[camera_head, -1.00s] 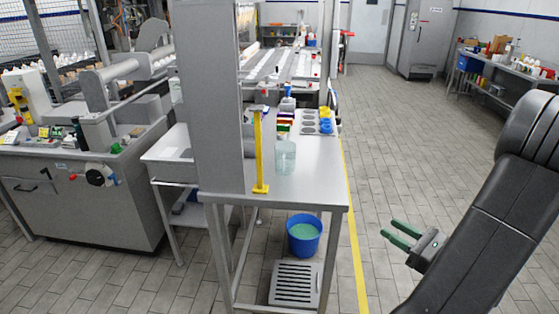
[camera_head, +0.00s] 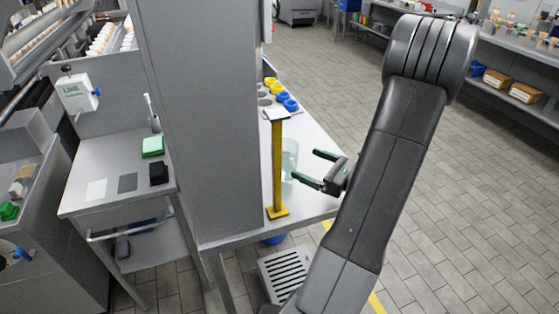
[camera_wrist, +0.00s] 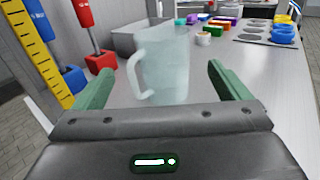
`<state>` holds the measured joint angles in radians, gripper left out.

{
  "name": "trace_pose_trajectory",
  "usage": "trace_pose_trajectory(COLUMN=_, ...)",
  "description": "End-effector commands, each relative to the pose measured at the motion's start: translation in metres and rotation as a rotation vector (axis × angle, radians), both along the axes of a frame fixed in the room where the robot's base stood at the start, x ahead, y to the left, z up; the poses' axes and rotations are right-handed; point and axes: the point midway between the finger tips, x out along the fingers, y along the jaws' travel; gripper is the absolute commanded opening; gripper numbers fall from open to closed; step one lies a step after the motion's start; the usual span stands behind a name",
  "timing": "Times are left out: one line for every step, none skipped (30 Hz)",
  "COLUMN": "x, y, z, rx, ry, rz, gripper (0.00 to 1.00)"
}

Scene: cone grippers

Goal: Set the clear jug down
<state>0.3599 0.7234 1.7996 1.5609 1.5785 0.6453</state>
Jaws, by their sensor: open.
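The clear jug (camera_wrist: 165,65) stands upright on the steel table (camera_wrist: 222,85), with its handle to the left in the wrist view. In the head view the jug (camera_head: 290,158) is partly hidden behind the yellow post. My gripper (camera_head: 308,167) is open, with green fingers. In the wrist view my gripper (camera_wrist: 160,85) has one finger on each side of the jug, with gaps at both sides. I cannot tell how far the jug reaches between the fingers.
A yellow post (camera_head: 278,165) stands left of the jug, close to a grey column (camera_head: 190,120). Blue and red tools (camera_wrist: 98,55) stand at left in the wrist view. Behind the jug are coloured blocks (camera_wrist: 203,38) and a tray with round wells (camera_wrist: 262,33). Bare tabletop lies right of the jug.

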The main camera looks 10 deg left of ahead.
Motion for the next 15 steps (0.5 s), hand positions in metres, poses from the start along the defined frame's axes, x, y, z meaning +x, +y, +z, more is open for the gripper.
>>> trace_pose_trajectory(x=0.002, y=0.009, z=0.001, rx=0.0, ry=0.001, rz=0.004, gripper=0.95)
trace_pose_trajectory(x=0.004, y=0.013, z=0.0, rx=-0.001, ry=0.001, rz=0.003, gripper=0.95)
trace_pose_trajectory(x=0.006, y=0.018, z=0.001, rx=0.0, ry=0.001, rz=0.002, gripper=0.95)
trace_pose_trajectory(x=0.007, y=0.021, z=0.0, rx=-0.001, ry=0.001, rz=0.003, gripper=0.95)
trace_pose_trajectory(x=0.008, y=0.024, z=0.0, rx=-0.001, ry=0.001, rz=0.003, gripper=0.95)
trace_pose_trajectory(x=0.01, y=0.027, z=0.0, rx=-0.001, ry=0.001, rz=0.001, gripper=0.95)
trace_pose_trajectory(x=0.01, y=0.029, z=0.0, rx=-0.001, ry=0.001, rz=0.0, gripper=0.95)
trace_pose_trajectory(x=0.011, y=0.03, z=0.0, rx=-0.001, ry=0.0, rz=0.0, gripper=0.95)
trace_pose_trajectory(x=0.011, y=0.031, z=0.0, rx=-0.001, ry=0.0, rz=0.0, gripper=0.95)
trace_pose_trajectory(x=0.012, y=0.032, z=0.0, rx=-0.001, ry=0.001, rz=0.0, gripper=0.95)
trace_pose_trajectory(x=0.012, y=0.034, z=0.0, rx=-0.001, ry=0.001, rz=0.001, gripper=0.95)
trace_pose_trajectory(x=0.013, y=0.037, z=0.0, rx=-0.001, ry=0.001, rz=0.002, gripper=0.95)
trace_pose_trajectory(x=0.015, y=0.04, z=0.0, rx=-0.001, ry=0.001, rz=0.002, gripper=0.95)
trace_pose_trajectory(x=0.016, y=0.043, z=-0.001, rx=0.001, ry=0.002, rz=0.002, gripper=0.95)
trace_pose_trajectory(x=0.018, y=0.049, z=-0.001, rx=0.0, ry=0.002, rz=0.003, gripper=0.95)
